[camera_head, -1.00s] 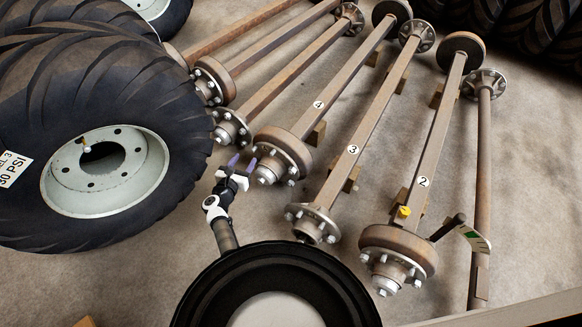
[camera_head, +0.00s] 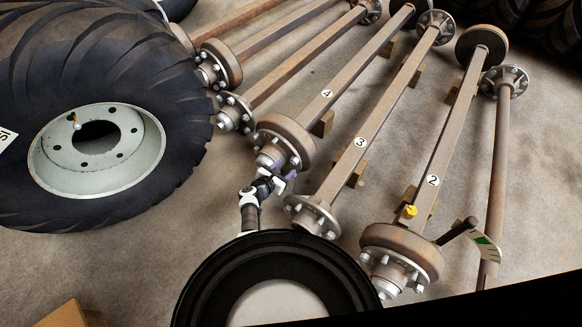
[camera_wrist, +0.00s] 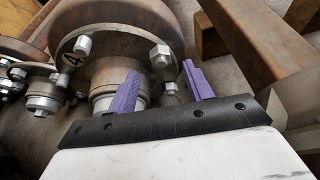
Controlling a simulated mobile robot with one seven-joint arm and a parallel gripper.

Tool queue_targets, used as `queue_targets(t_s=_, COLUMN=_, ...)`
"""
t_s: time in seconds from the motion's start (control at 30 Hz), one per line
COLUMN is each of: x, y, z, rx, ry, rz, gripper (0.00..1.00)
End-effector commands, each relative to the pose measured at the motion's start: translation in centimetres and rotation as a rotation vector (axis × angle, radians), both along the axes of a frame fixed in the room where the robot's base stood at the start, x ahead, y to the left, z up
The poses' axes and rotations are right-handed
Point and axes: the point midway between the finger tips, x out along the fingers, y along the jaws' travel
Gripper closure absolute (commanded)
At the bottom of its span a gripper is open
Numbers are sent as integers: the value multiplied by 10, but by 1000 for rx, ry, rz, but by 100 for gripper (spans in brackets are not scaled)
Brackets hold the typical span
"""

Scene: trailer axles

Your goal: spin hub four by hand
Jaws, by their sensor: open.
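Hub four (camera_head: 283,140) is the rusty drum and studded flange at the near end of the axle marked 4 (camera_head: 328,93). In the wrist view the hub (camera_wrist: 112,22) fills the upper middle, with large bolts and a pale centre cap. My gripper (camera_head: 278,172) is open, with its purple fingers just in front of the hub's lower face. In the wrist view my gripper (camera_wrist: 160,78) has its left finger overlapping the centre cap and its right finger close to a bolt at the right. I cannot tell whether either finger touches the hub.
The axle marked 3 (camera_head: 360,142) lies close on the right, its flange near my gripper. The axle marked 2 (camera_head: 433,180) lies farther right, with a yellow item (camera_head: 410,211) on it.

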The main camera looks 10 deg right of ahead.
Motion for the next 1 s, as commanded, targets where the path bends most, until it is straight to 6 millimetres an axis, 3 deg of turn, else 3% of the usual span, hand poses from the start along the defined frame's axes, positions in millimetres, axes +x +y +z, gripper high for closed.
queue_targets(t_s=0.03, x=7, y=-7, z=-10, rx=1, ry=-1, rz=-5, gripper=49)
queue_targets(t_s=0.3, x=32, y=-27, z=-20, rx=1, ry=-1, rz=0, gripper=49)
queue_targets(t_s=0.73, x=38, y=-32, z=-20, rx=0, ry=0, rz=1, gripper=49)
queue_targets(t_s=1.0, x=38, y=-32, z=-20, rx=0, ry=0, rz=1, gripper=82)
